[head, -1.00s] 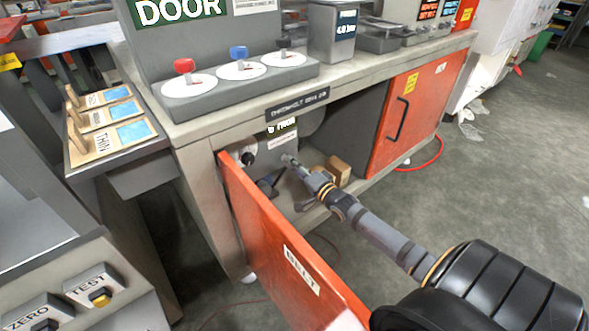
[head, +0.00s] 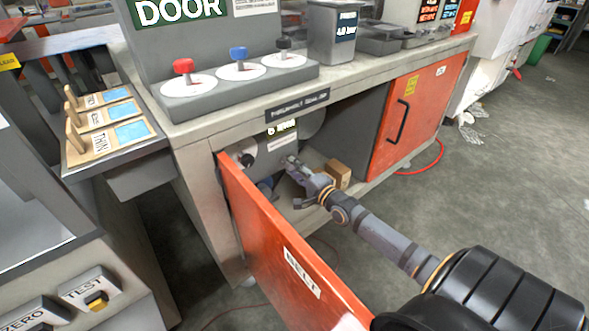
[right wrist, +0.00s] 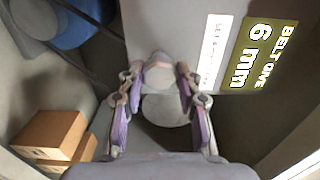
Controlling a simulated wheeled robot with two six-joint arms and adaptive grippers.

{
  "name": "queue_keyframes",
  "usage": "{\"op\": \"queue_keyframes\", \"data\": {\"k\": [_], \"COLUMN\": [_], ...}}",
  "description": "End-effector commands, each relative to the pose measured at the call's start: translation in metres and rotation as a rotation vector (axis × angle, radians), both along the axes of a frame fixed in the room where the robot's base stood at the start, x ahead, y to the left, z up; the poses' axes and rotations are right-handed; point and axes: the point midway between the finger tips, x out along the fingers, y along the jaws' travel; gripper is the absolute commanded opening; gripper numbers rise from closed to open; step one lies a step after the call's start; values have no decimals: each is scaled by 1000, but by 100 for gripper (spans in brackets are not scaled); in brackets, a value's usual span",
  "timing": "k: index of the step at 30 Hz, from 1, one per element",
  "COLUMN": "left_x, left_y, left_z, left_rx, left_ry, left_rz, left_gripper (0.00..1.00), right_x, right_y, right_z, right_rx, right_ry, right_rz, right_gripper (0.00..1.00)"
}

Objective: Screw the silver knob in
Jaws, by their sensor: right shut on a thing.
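The silver knob (right wrist: 158,72) is a small pale grey round piece on the grey unit inside the open cabinet. My right gripper (right wrist: 159,78) has its purple-padded fingers on both sides of it and is shut on it. In the head view my right gripper (head: 291,163) reaches into the cabinet past the open orange door, and its fingers hide the knob there. How deep the knob's thread sits cannot be seen. My left gripper is not in view.
The orange BELT door (head: 275,245) stands open to the left of my right arm. A cardboard box (head: 339,174) lies inside the cabinet, right of the gripper. The label reading BELT ONE 6 mm (right wrist: 262,55) is beside the knob. A closed orange door (head: 415,105) is further right.

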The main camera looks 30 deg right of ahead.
Motion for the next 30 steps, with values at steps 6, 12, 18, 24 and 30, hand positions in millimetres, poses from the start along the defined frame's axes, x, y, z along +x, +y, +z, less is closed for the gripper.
{"op": "queue_keyframes", "data": {"k": [6,12,18,24,30], "left_x": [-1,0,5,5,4], "left_y": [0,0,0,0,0], "left_z": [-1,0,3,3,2], "left_rx": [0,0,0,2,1], "left_ry": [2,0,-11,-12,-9], "left_rz": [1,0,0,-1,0], "left_gripper": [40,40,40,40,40], "right_x": [-1,0,0,-5,-24], "right_y": [0,0,0,0,-2], "right_z": [-2,-2,-1,0,-1], "right_rx": [1,0,0,-1,-1], "right_ry": [5,3,1,0,3], "right_rz": [-1,-1,0,3,3], "right_gripper": [36,58,58,58,58]}}
